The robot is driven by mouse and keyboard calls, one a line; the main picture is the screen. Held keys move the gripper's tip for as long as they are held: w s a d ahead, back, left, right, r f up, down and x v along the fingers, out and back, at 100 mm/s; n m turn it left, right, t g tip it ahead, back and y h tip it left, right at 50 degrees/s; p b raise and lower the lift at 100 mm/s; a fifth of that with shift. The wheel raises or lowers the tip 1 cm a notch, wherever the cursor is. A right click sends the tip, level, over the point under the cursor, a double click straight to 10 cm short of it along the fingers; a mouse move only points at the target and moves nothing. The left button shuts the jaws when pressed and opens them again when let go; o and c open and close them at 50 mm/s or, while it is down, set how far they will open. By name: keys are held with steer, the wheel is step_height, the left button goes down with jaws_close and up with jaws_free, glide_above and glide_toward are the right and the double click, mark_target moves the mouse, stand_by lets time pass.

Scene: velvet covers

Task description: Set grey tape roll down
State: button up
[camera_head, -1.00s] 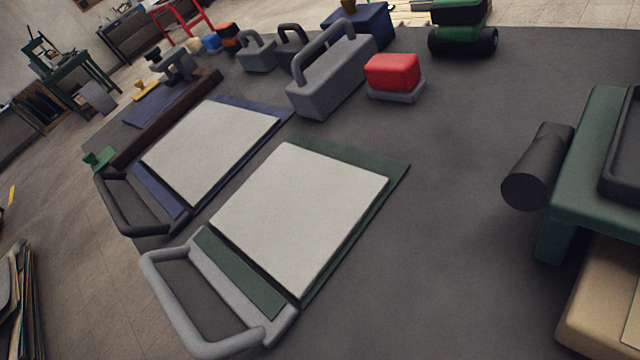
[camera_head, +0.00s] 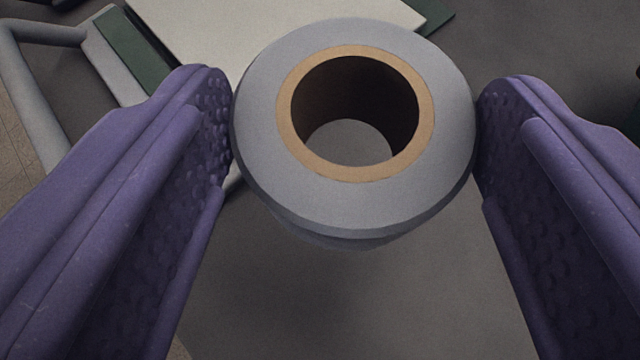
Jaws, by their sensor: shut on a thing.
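The grey tape roll (camera_head: 270,175) has a tan cardboard core and fills the upper middle of the view. I look down through its open hole and see the grey surface below. My gripper (camera_head: 355,128) has two purple, dimpled fingers, one pressed on the left side and one on the right side of the roll. It is shut on the roll. The roll's underside is hidden, so I cannot tell whether it touches the dark grey tabletop (camera_head: 350,310) or hangs above it.
A white board (camera_head: 190,30) on a green base (camera_head: 135,55) lies behind the roll at the upper left. Its grey handle frame (camera_head: 30,105) reaches the left edge, partly hidden by my finger. Bare tabletop shows below and to the right of the roll.

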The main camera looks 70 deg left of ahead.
mark_target(344, 228)
step_height(344, 228, down, 7)
steer(key=shift+b, duration=1.15)
steer(key=shift+f, duration=0.2)
steer(key=o, duration=1.1)
steer(key=shift+c, duration=0.2)
steer(key=shift+r, duration=0.15)
